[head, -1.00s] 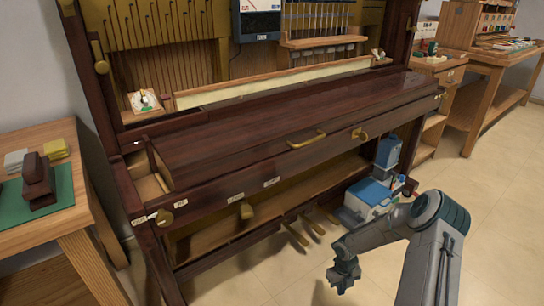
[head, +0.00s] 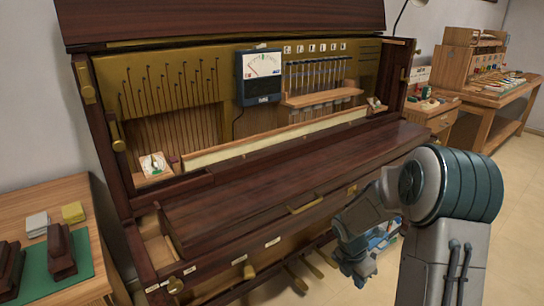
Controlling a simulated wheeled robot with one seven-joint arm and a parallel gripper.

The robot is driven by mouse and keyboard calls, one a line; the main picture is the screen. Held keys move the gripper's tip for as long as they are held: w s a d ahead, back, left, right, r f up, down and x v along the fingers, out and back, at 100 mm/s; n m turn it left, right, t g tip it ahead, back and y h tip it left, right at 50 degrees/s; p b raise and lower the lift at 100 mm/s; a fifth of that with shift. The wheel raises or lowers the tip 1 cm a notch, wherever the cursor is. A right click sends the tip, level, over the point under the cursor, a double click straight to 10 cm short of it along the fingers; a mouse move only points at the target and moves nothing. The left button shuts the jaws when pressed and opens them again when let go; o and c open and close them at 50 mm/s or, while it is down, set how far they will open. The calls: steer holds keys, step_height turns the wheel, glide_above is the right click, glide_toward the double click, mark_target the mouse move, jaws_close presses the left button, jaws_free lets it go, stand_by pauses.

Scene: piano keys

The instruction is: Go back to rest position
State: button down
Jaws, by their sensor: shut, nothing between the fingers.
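My gripper (head: 358,278) hangs at the lower right in the head view, pointing down, in front of the piano's front edge. Its fingers are together and hold nothing. My arm rises at the right and bends over toward the gripper. The upright piano (head: 280,200) stands open, with its dark wooden fallboard closed over the keys and a brass handle (head: 305,205) on it. My gripper appears apart from the piano, though the exact gap cannot be told. My arm hides the piano's lower right part.
A side table (head: 60,200) with a green mat (head: 82,247) and dark blocks (head: 61,252) stands at the left. A meter (head: 262,75) hangs inside the piano. A workbench (head: 500,100) stands at the back right. Blue containers (head: 385,240) sit behind my gripper. Floor is clear at the right.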

steer(key=s+a+r+m+t+y+p, duration=0.1)
steer(key=s+a+r+m+p, duration=0.2)
steer(key=r, duration=1)
steer(key=s+a+r+m+t+y+p, duration=0.1)
steer(key=s+a+r+m+p, duration=0.2)
steer(key=s+r+m+p, duration=0.6)
steer(key=s+a+r+m+t+y+p, duration=0.1)
steer(key=s+a+r+m+p, duration=0.2)
steer(key=r+m, duration=0.9)
steer(key=shift+s+r+p, duration=1.85)
steer(key=shift+s+r, duration=0.6)
steer(key=shift+r, duration=0.2)
